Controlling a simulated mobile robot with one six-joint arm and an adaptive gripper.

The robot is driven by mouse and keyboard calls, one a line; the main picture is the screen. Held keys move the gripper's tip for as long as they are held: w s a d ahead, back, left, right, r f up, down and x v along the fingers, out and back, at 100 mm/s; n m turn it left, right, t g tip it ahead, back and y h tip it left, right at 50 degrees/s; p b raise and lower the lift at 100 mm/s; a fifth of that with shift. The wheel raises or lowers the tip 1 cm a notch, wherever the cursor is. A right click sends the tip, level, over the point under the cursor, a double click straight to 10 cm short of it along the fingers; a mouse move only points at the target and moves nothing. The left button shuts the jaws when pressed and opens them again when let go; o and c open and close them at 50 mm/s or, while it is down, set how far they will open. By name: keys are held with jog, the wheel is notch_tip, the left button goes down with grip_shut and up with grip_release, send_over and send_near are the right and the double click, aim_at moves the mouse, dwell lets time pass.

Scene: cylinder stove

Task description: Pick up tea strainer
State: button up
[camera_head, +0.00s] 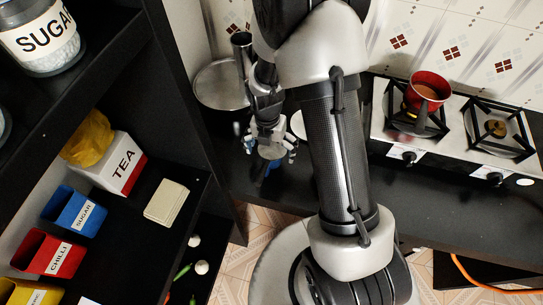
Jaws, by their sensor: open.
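My gripper (270,152) is open, with its fingers spread and pointing down, above the dark counter left of the stove. A small greyish rounded shape shows between the fingers, and small blue patches show beside and below them. I cannot tell whether these are parts of the tea strainer or of the gripper. No tea strainer can be made out clearly. My arm hides much of the counter's middle.
A round metal tray (216,86) and a dark cylinder (242,46) stand behind my gripper. A red pot (427,90) sits on the gas stove (455,128) at right. A dark shelf with a TEA box (117,166) and coloured containers stands at left.

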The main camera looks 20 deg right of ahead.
jog(key=shift+f, duration=0.2)
jog(key=c, duration=1.2)
jog(key=shift+o, duration=0.2)
jog(key=shift+r, duration=0.1)
